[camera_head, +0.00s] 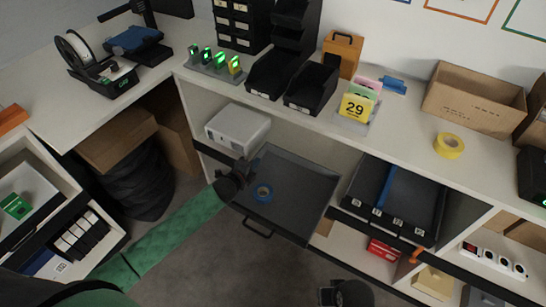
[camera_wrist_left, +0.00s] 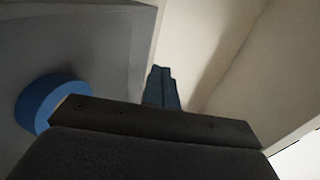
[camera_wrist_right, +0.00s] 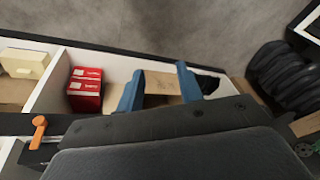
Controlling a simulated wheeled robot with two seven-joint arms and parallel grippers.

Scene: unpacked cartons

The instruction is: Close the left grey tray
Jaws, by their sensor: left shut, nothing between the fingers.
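The left grey tray (camera_head: 300,207) is pulled out from under the white counter, with a dark handle (camera_head: 258,228) on its front.
A white box-shaped device (camera_head: 238,130) stands on the shelf left of the tray. A second dark tray (camera_head: 405,205) is out to the right, with a blue item in it. A red box (camera_head: 384,250) sits on the lower shelf. Open floor lies in front.

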